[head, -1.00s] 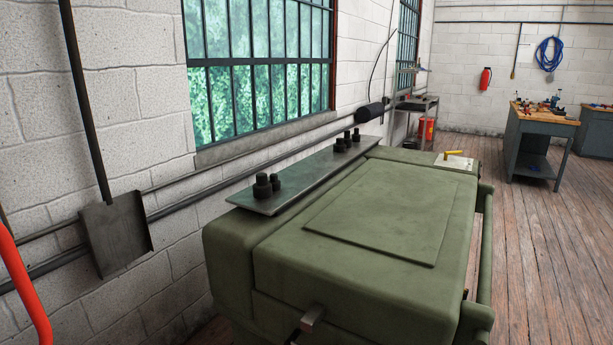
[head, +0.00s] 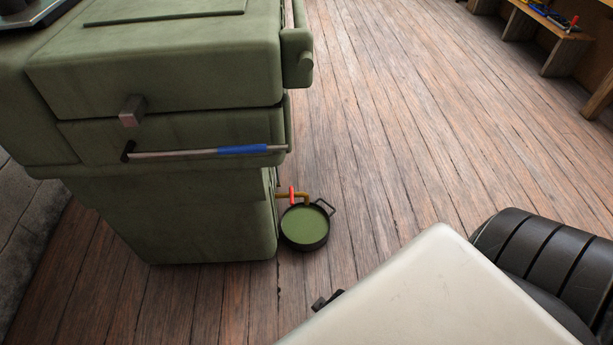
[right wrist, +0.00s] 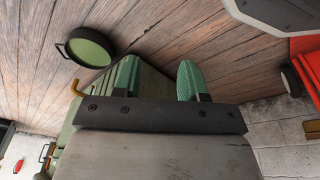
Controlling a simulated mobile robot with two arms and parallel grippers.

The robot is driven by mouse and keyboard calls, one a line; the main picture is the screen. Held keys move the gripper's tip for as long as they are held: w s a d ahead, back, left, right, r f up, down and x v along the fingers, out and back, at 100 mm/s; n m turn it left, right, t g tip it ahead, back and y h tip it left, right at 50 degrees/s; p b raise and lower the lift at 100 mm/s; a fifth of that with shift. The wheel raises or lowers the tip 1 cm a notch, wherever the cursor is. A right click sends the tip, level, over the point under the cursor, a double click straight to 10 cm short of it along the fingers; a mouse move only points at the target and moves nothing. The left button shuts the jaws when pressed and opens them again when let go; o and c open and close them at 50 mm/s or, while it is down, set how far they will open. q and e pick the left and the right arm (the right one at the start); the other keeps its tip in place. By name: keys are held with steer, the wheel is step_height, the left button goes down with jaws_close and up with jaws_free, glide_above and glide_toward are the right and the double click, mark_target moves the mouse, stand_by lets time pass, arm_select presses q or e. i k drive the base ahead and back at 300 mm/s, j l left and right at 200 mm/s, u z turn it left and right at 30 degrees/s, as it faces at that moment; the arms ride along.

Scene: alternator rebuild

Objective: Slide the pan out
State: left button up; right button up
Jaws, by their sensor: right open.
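The pan (head: 304,240) is round and black, with a flat green surface inside. It sits on the wood floor beside the lower right of the green machine, its loop handle at its upper right in the head view. A brass spout with a red lever (head: 291,195) reaches out over its rim. In the right wrist view the pan (right wrist: 91,47) shows at the upper left, its handle on its left side. My right gripper (right wrist: 157,82) is open, its two green-tipped fingers apart with nothing held. The pan is apart from the fingers. My left gripper is not in view.
The green machine (head: 170,220) stands left of the pan, with a blue-gripped bar (head: 242,150) across its end. Open plank floor (head: 400,150) lies right of the pan. A wooden bench (head: 550,40) stands at the upper right.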

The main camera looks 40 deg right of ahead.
mark_target(304, 227)
steer(key=l+z, duration=0.1)
steer(key=z, duration=0.25)
steer(key=i+z, duration=0.1)
steer(key=z, duration=0.25)
steer(key=l+z, duration=0.15)
steer(key=z, duration=0.2)
steer(key=l+u, duration=0.1)
steer(key=u, duration=0.35)
steer(key=i, duration=0.05)
